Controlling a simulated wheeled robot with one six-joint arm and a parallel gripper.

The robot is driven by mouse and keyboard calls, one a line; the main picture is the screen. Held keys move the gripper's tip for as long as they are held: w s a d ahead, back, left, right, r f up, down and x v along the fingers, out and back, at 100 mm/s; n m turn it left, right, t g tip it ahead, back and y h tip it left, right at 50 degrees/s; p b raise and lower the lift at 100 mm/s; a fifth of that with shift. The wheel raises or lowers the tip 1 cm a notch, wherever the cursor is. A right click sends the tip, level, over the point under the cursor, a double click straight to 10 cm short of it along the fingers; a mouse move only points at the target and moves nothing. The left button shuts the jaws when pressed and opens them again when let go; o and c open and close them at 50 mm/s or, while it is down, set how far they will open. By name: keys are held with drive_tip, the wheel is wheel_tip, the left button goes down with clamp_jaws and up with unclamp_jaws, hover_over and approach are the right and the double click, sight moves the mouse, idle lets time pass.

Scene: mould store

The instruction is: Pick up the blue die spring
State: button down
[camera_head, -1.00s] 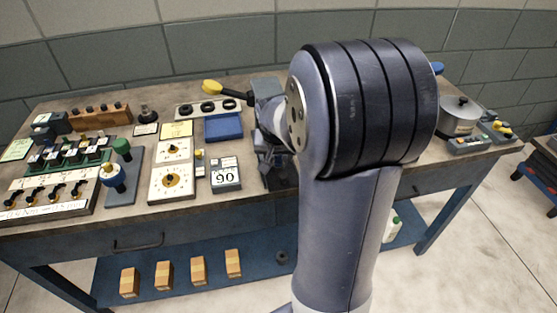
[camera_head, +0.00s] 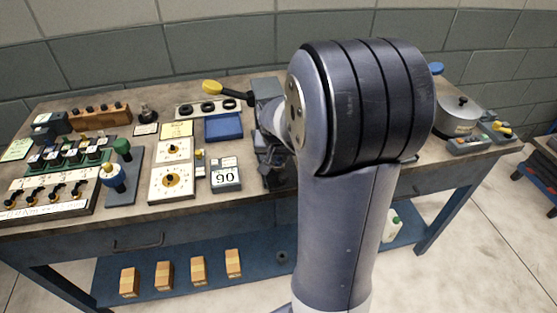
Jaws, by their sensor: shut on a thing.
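My gripper (camera_head: 269,168) shows partly at the middle of the bench, left of my large arm link and right of the small box marked 90. It is small and dark here, and my arm covers part of it. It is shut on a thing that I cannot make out. I cannot pick out the blue die spring anywhere in this view; the area behind my arm is hidden.
The workbench (camera_head: 150,217) holds a blue tray (camera_head: 223,127), a box marked 90 (camera_head: 226,177), a white dial panel (camera_head: 171,183) and a yellow-knobbed lever (camera_head: 212,87). A metal pot (camera_head: 458,116) stands right.

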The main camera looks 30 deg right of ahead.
wheel_tip(320, 180, up, 10)
drive_tip(key=shift+r, duration=0.1)
wheel_tip(320, 180, up, 3)
drive_tip(key=p, duration=0.2)
drive_tip(key=shift+p, duration=0.4)
